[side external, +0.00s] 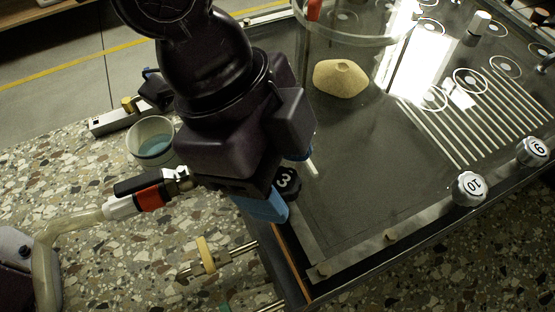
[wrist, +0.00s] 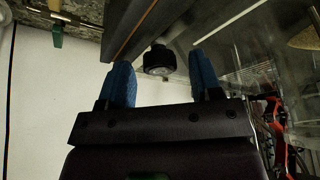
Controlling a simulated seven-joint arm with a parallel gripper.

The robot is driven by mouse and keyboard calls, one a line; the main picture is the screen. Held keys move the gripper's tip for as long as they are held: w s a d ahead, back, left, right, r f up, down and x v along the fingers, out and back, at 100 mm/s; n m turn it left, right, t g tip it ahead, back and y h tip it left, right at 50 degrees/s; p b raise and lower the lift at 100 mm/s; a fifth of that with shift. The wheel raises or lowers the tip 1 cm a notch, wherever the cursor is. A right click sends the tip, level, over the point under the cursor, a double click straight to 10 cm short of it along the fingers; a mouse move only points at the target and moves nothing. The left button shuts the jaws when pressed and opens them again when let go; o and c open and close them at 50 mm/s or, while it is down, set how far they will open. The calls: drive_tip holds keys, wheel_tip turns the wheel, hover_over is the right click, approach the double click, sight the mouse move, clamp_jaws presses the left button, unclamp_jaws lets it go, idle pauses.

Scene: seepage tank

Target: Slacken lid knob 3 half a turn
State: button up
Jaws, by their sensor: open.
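Lid knob 3 (side external: 287,183) is a black knob with a white "3" on top, at the near left corner of the tank lid (side external: 370,190). In the wrist view the knob (wrist: 159,61) lies between my blue fingertips, with a gap on each side. My gripper (side external: 284,181) is open and points down over the knob. One blue fingertip shows on the near side of the knob and a little of the other behind it. My gripper's body covers part of the knob in the side view.
Silver knobs, one marked 10 (side external: 469,188) and another (side external: 533,150), stand along the lid's right edge.

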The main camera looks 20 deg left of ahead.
drive_tip(key=shift+c, duration=0.2)
drive_tip(key=c, duration=0.9)
drive_tip(key=shift+n, duration=0.3)
drive_tip(key=n+t, duration=0.1)
drive_tip(key=n, duration=0.1)
drive_tip(key=n+t, duration=0.1)
drive_tip(key=n, duration=0.2)
drive_tip(key=shift+s+d+y, duration=0.1)
drive_tip(key=shift+s+y, duration=0.1)
drive_tip(key=shift+y, duration=0.1)
drive_tip(key=n+t, duration=0.1)
drive_tip(key=n, duration=0.2)
drive_tip(key=n+y, duration=0.1)
drive_tip(key=n, duration=0.2)
drive_tip(key=shift+t+y, duration=0.3)
drive_tip(key=shift+t, duration=0.1)
drive_tip(key=shift+s+n, duration=0.1)
drive_tip(key=shift+n, duration=0.2)
drive_tip(key=o, duration=0.9)
drive_tip(key=shift+d, duration=0.1)
